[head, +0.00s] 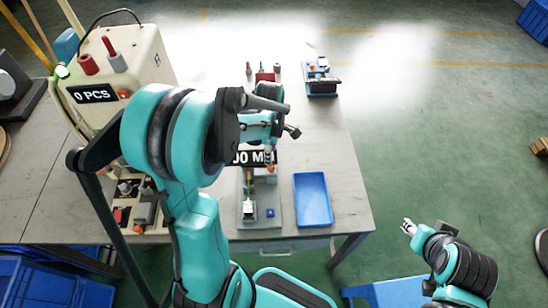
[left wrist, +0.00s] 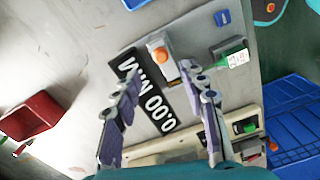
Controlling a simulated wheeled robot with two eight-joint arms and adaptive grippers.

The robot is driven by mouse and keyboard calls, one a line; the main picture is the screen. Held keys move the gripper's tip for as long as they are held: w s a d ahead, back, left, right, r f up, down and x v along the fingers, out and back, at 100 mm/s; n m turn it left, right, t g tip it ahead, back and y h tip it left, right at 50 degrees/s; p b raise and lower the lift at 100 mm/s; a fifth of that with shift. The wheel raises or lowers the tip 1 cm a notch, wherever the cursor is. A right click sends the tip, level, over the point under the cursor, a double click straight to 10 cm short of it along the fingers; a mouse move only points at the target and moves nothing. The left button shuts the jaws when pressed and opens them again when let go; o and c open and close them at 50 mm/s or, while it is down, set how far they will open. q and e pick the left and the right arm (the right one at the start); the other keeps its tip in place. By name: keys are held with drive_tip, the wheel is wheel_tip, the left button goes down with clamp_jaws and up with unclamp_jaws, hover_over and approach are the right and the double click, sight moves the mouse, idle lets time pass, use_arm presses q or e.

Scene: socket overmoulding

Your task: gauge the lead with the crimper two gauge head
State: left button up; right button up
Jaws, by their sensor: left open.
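My left gripper (head: 276,132) is above the gauge on the table. In the left wrist view its two fingers (left wrist: 158,72) are spread, with nothing held between them. The gauge's black display (left wrist: 150,98) lies beneath and reads 0.00 MM; the arm partly hides this display in the head view (head: 250,157). A grey block with an orange knob (left wrist: 158,52) stands beside the display. A green piece with a white label (left wrist: 234,58) sits on the gauge's grey plate (head: 262,217); I cannot tell whether it is the lead. My right gripper (head: 408,227) is off the table at lower right, its fingers too small to judge.
A blue tray (head: 312,200) lies right of the gauge. A beige machine with a 0 PCS display (head: 95,94) stands at the left. A small blue-based device (head: 321,82) is at the back right. A red bin (left wrist: 30,115) shows in the left wrist view.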

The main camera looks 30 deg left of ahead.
sight(266, 174)
use_arm(q)
wheel_tip(266, 174, down, 8)
drive_tip(key=shift+r+b, duration=0.25)
drive_tip(key=shift+b, duration=0.9)
drive_tip(key=shift+s, duration=0.1)
clamp_jaws()
